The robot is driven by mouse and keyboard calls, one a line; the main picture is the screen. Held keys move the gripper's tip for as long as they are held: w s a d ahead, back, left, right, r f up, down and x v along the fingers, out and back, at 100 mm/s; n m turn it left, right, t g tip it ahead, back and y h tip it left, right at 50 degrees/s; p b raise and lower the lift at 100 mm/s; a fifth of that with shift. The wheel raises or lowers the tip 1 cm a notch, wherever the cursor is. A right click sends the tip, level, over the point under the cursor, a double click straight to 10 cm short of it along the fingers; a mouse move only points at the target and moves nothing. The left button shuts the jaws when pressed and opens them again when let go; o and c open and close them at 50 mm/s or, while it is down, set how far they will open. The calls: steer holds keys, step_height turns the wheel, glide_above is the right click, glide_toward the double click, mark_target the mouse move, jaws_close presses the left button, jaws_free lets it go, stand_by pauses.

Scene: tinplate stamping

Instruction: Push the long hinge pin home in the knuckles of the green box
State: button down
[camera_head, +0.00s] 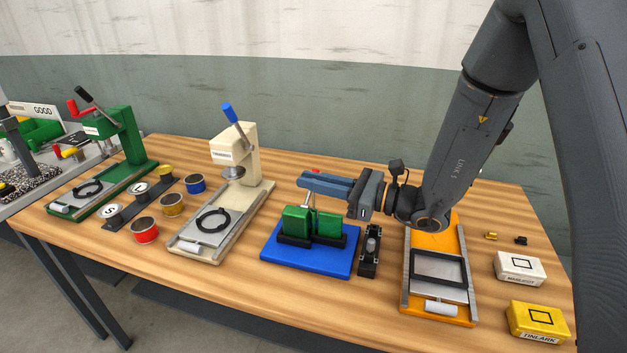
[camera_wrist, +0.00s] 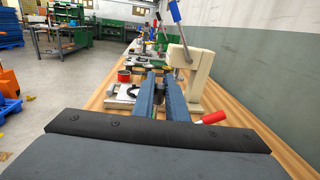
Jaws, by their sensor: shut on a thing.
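The green box (camera_head: 297,221) stands in black holders on a blue base plate (camera_head: 283,261). It shows as two upright green blocks with a narrow gap between them. My gripper (camera_head: 312,181) points left just above the box, with its blue fingers level. Its fingers (camera_wrist: 156,95) also show in the wrist view, close together. A thin grey upright piece, seemingly the long hinge pin (camera_head: 312,199), shows between the fingers and the gap. The gripper is shut on it, as far as I can tell. The fingers hide its upper part, and the knuckles are too small to make out.
A red handle (camera_wrist: 214,117) lies on the wall side of my fingers. A cream press (camera_head: 232,150) stands to the left, and a black block (camera_head: 370,250) beside the blue plate. An orange fixture (camera_head: 437,309) is to the right. Bare wood lies in front.

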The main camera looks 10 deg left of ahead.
steer(key=shift+f+b, duration=0.95)
steer(key=shift+f, duration=0.7)
stand_by(1.1)
steer(key=c, duration=1.7)
jaws_free()
steer(key=shift+d, duration=0.1)
steer(key=d, duration=0.2)
steer(key=s+d+b, duration=0.1)
steer(key=d, duration=0.2)
steer(key=d+b, duration=0.1)
steer(key=d, duration=0.1)
steer(key=shift+s+d, duration=0.25)
